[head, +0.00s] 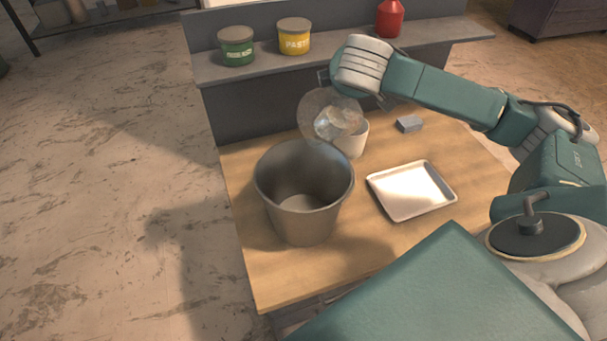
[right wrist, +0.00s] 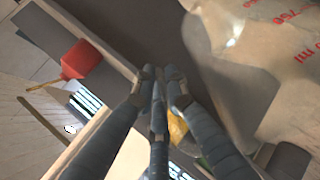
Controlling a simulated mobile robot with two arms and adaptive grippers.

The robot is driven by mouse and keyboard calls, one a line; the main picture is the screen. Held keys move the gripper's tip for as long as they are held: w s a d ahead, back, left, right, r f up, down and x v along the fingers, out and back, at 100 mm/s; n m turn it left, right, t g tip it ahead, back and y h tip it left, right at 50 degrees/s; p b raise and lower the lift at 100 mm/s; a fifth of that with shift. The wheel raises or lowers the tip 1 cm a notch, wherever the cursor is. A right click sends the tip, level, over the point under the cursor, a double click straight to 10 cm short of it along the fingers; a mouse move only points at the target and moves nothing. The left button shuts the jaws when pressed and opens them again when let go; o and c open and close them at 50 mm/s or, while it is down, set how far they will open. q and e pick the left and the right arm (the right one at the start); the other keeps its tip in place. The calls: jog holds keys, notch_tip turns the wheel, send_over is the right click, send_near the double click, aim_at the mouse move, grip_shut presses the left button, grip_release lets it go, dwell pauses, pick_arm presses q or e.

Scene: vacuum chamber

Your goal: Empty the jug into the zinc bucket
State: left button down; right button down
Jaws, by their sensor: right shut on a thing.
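The zinc bucket (head: 303,225) stands upright on the wooden table; the visible part of its inside looks empty. The clear jug (head: 322,112) is tilted in the air just behind the bucket's rim, its round mouth facing the head camera. Something pale shows inside it, but I cannot tell what. My right gripper (head: 330,82) is at the jug's back and is shut on it; the grip itself is mostly hidden. In the right wrist view the fingers (right wrist: 157,88) are close together beside the jug (right wrist: 265,60), which has red print. My left gripper is not in view.
A white cup (head: 354,143) stands behind the bucket, partly covered by the jug. A shallow tray (head: 443,206) and a grey block (head: 409,124) lie to the right. The raised shelf (head: 350,50) holds a green tin (head: 236,48), a yellow tin (head: 294,40) and a red bottle (head: 389,20).

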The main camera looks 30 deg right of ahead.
aim_at(331, 89)
jog(key=shift+s+a+r+h+b, duration=0.1)
jog(key=shift+a+r+h+b, duration=0.15)
jog(key=shift+b, duration=0.25)
jog(key=shift+a+h+b, duration=0.2)
jog(key=shift+h+b, duration=0.05)
jog(key=shift+b, duration=0.1)
jog(key=shift+s+a+r+n+t+h+b, duration=0.25)
jog(key=shift+a+t+h, duration=0.1)
jog(key=shift+a, duration=0.1)
jog(key=shift+s+a+r+n+t+h+b, duration=0.15)
jog(key=shift+s+a+r+t+h+b, duration=0.1)
jog(key=shift+a+h, duration=0.15)
dwell(1.5)
jog(key=shift+s+a+r+n+t+h+b, duration=0.15)
jog(key=shift+s+a+t+h+b, duration=0.15)
jog(key=shift+a, duration=0.5)
jog(key=shift+s+a+n+t+h+b, duration=0.2)
jog(key=shift+s+a+h+b, duration=0.1)
jog(key=shift+a, duration=0.5)
dwell(1.0)
jog(key=shift+s+a+r+t+h, duration=0.1)
jog(key=shift+a+r+t+h, duration=0.2)
jog(key=shift+a+r, duration=0.1)
dwell(0.6)
jog(key=shift+s+a+r, duration=0.2)
jog(key=shift+a+r, duration=0.15)
jog(key=shift+a, duration=0.15)
jog(key=shift+s+a+r+n+t+h+p, duration=0.15)
jog(key=shift+a+n+t+h+p, duration=0.1)
jog(key=shift+t+h+p, duration=0.15)
